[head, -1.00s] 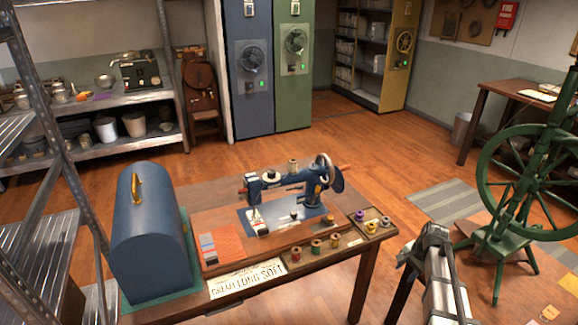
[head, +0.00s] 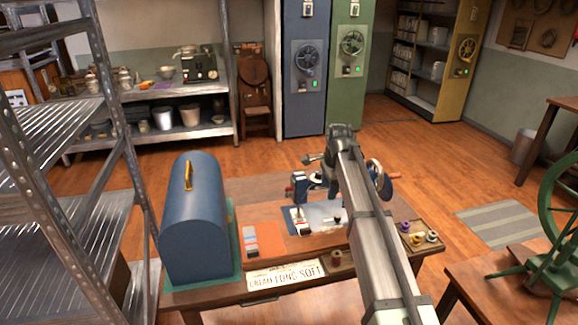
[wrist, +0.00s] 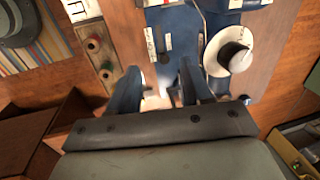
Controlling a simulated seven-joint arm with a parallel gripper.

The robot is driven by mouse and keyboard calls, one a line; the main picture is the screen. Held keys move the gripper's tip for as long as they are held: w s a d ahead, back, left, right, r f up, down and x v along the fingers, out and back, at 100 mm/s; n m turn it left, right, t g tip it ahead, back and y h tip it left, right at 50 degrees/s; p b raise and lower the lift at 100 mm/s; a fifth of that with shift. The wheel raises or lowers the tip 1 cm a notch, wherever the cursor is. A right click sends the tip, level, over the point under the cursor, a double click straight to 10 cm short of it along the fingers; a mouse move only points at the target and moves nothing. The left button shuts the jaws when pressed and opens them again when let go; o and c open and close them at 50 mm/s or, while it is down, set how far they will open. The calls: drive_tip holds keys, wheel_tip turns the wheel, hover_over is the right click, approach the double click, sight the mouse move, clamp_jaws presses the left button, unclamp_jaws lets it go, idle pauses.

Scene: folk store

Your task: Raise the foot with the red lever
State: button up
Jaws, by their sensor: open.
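The blue sewing machine (head: 299,187) stands on the wooden table, partly hidden behind my arm. Its needle end is over a pale plate (head: 318,220); a handwheel (head: 378,180) with a reddish handle (head: 394,175) shows at its right. The foot is too small to make out, and I cannot clearly identify the red lever. My gripper is open and empty in the wrist view (wrist: 160,92), its dark fingers apart. The machine's blue body (wrist: 178,45) lies beyond the fingertips, with a pale round part (wrist: 232,55) to the right. I cannot tell whether they touch.
A blue domed cover (head: 195,225) stands at the table's left. Thread spools (head: 416,237) lie in the tray near the front right. A colour card (head: 252,240) and sign (head: 286,275) lie in front. Metal shelving (head: 75,160) rises at the left.

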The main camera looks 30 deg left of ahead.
approach(287, 188)
drive_tip(key=shift+w+a+f, duration=0.2)
drive_tip(key=shift+w+f, duration=0.05)
drive_tip(key=shift+f, duration=1.15)
drive_tip(key=shift+w+a+f, duration=0.2)
drive_tip(key=shift+w+f, duration=0.1)
drive_tip(key=shift+f, duration=1.05)
drive_tip(key=shift+w+a+f, duration=0.2)
drive_tip(key=shift+w+f, duration=0.05)
drive_tip(key=shift+f, duration=1.15)
drive_tip(key=shift+f, duration=0.1)
drive_tip(key=shift+f, duration=0.3)
drive_tip(key=shift+w+a+r, duration=0.1)
drive_tip(key=shift+w+a, duration=0.05)
